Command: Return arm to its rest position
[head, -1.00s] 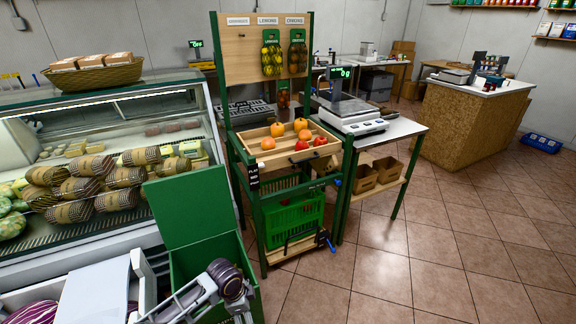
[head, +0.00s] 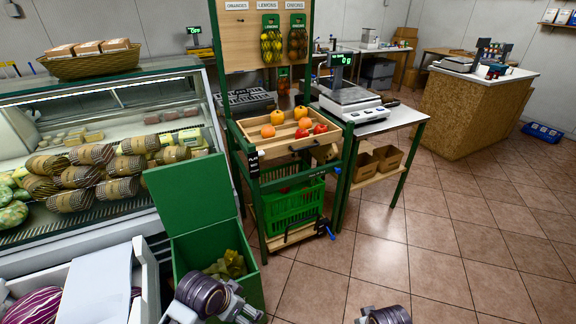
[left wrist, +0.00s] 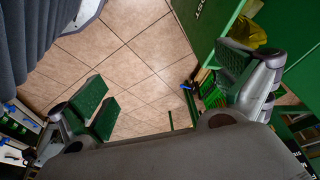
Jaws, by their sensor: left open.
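My left gripper (left wrist: 165,85) is open in the left wrist view, its two green-padded fingers wide apart. In the head view part of my left arm shows at the bottom, in front of the open green bin (head: 217,245). A crumpled yellow-green thing (head: 228,265) lies in the bin; a yellow patch also shows beside the right finger in the left wrist view. A part of my right arm shows at the bottom edge of the head view, but its gripper is not in view.
A glass display counter (head: 110,90) stands left and a white crate (head: 150,280) at lower left. A wooden tray (head: 285,151) of fruit tops a green rack, with a green basket (head: 293,208) below. A scale (head: 345,99) stands on the table behind.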

